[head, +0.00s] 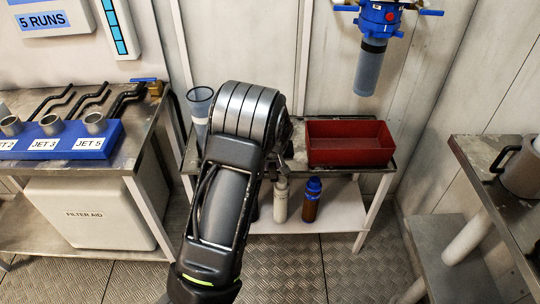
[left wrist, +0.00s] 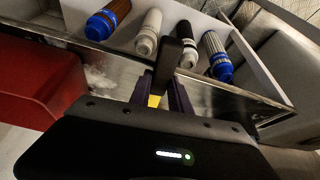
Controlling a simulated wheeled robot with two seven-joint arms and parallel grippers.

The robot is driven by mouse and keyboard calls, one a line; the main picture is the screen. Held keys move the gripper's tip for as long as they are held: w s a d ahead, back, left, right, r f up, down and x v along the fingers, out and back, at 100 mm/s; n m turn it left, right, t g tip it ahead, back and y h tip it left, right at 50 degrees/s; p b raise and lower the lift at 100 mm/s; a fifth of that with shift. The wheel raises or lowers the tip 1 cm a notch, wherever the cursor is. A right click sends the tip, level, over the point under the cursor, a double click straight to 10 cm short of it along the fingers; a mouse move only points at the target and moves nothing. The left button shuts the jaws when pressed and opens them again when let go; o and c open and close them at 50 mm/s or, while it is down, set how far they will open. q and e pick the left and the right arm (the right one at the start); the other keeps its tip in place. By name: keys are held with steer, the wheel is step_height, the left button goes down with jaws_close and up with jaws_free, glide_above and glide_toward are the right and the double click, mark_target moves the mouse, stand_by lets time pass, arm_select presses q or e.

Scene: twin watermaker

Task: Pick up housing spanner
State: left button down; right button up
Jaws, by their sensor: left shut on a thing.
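A small yellow patch shows between the dark parts there. In the head view my own wrist covers most of the gripper (head: 284,160), and the spanner cannot be made out. My right gripper is in neither view.
A red tray (head: 348,160) sits at the bench's right, also in the left wrist view (left wrist: 40,85). Bottles, one brown with a blue cap (head: 311,203), stand on the lower shelf (head: 338,218). A blue-topped filter housing (head: 369,68) hangs above.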

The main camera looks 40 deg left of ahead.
arm_select(q)
steer(key=shift+r, duration=0.1)
stand_by(0.7)
step_height(320, 180, up, 10)
steer(key=p, duration=0.1)
steer(key=shift+r, duration=0.2)
stand_by(0.6)
steer(key=c, duration=1.8)
jaws_free()
jaws_close()
